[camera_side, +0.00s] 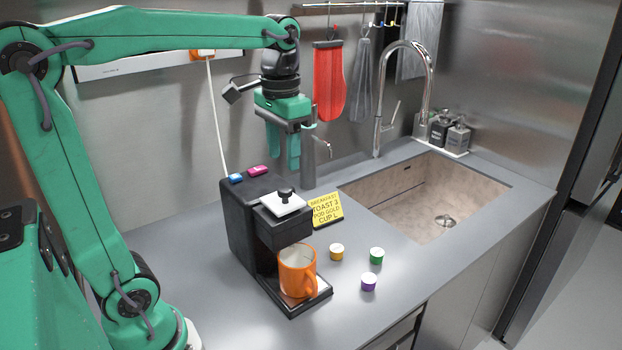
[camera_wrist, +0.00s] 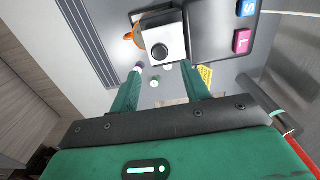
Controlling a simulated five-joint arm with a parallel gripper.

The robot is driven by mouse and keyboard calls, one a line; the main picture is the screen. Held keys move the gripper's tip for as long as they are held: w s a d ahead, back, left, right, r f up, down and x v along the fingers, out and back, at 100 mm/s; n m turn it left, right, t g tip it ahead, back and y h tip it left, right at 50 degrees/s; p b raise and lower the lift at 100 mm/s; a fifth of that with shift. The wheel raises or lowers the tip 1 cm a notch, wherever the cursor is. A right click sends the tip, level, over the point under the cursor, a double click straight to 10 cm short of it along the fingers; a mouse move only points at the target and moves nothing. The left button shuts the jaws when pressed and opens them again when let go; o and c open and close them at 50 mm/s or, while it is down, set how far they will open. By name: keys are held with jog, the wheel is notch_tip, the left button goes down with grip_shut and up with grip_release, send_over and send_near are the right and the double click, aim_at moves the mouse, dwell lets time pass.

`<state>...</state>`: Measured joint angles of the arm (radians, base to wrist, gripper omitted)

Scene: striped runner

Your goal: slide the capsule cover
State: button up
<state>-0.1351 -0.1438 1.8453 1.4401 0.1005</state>
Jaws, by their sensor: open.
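The capsule cover (camera_side: 283,202) is a white plate with a black knob on top of the black coffee machine (camera_side: 240,232). In the wrist view the cover (camera_wrist: 162,40) shows at the top middle, with its dark knob. My gripper (camera_side: 283,165) hangs above and behind the machine, apart from the cover, with its fingers pointing down. In the wrist view its two green fingers (camera_wrist: 165,95) are spread with nothing between them. An orange mug (camera_side: 297,272) stands on the machine's drip tray (camera_side: 300,304). The blue (camera_side: 236,179) and pink (camera_side: 258,170) buttons sit on the machine's top.
Yellow (camera_side: 336,251), green (camera_side: 376,256) and purple (camera_side: 368,282) capsules stand on the counter right of the mug. A yellow note (camera_side: 325,209) stands beside the machine. A sink (camera_side: 430,205) and tall faucet (camera_side: 405,90) are at right. The front-left counter is clear.

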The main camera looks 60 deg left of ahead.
aim_at(285, 189)
jog(key=shift+f, duration=3.7)
jog(key=shift+c, duration=0.5)
grip_shut()
